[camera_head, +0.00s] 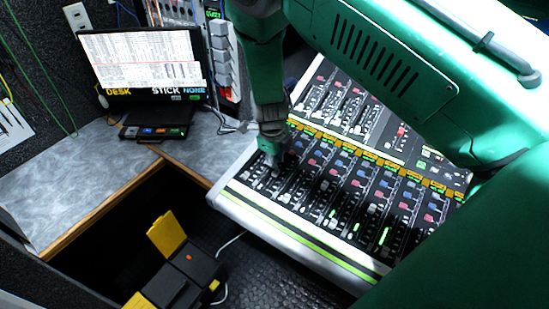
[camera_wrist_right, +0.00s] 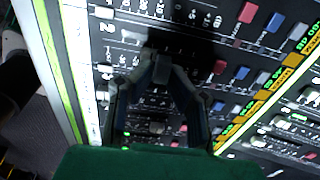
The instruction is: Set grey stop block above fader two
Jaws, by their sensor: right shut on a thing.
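My right gripper (camera_head: 272,152) reaches down over the left end of the mixing desk (camera_head: 310,237). In the right wrist view its two dark fingers (camera_wrist_right: 160,75) come together on a small grey block (camera_wrist_right: 161,70). The block sits between the fingertips, over or on the dark fader strips; I cannot tell if it touches the panel. A printed "2" (camera_wrist_right: 110,28) lies up and left of the block, near a pale fader cap (camera_wrist_right: 103,12). In the head view the fingers and block are small and hard to make out. My left gripper is out of view.
Rows of coloured buttons (camera_wrist_right: 262,75) and fader caps surround the gripper closely. A monitor (camera_head: 142,65) stands on the grey counter (camera_head: 75,185) at the left. Black boxes with yellow flaps (camera_head: 165,233) lie below the desk. A white cable (camera_head: 232,240) hangs near them.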

